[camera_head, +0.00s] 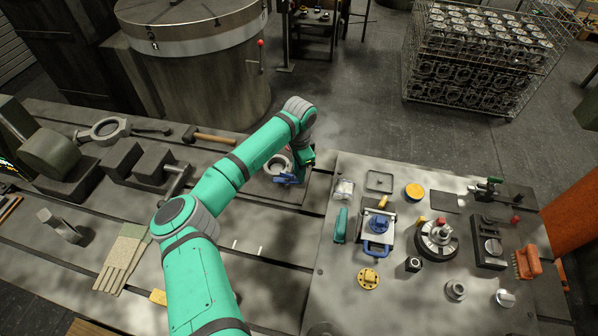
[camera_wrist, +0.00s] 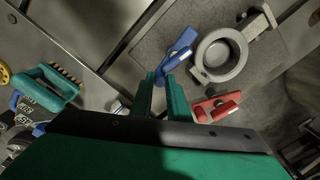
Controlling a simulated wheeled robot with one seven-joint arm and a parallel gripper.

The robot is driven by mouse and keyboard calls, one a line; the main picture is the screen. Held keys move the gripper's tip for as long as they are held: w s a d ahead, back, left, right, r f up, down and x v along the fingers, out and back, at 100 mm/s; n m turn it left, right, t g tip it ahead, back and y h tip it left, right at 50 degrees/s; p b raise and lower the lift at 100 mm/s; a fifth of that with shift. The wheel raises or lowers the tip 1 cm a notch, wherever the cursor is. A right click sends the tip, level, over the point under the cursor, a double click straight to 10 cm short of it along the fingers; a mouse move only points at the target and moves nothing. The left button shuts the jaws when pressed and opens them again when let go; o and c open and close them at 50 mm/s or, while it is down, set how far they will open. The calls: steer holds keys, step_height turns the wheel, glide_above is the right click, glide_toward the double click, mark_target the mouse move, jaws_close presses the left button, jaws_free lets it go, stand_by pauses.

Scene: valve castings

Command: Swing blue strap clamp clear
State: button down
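The blue strap clamp (camera_wrist: 178,55) lies on a grey plate beside a round ring-shaped casting (camera_wrist: 219,55). In the head view the blue clamp (camera_head: 287,180) is on the near side of the casting (camera_head: 277,166), partly hidden by my arm. My gripper (camera_wrist: 161,84) is at the lower end of the blue clamp, whose end shows between the two green fingertips. I cannot tell whether the fingers press on it. A red clamp (camera_wrist: 216,107) lies on the other side of the casting, right of my fingers. In the head view my gripper (camera_head: 306,157) is mostly hidden by the wrist.
A hammer (camera_head: 208,136) and several dark blocks lie on the slotted table to the left. The bench on the right (camera_head: 325,258) is crowded with tools and small parts, including a green-handled brush (camera_wrist: 46,88). Free table surface lies in front of the plate.

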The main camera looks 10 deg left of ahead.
steer(key=shift+w+a+n, duration=0.1)
steer(key=shift+w+n, duration=0.2)
steer(key=shift+n, duration=0.5)
steer(key=shift+w+a+n, duration=0.1)
steer(key=shift+w+n, duration=0.2)
steer(key=shift+n, duration=0.5)
steer(key=c, duration=1.7)
jaws_free()
steer(key=shift+r, duration=0.1)
step_height(320, 180, up, 11)
steer(key=shift+f, duration=0.15)
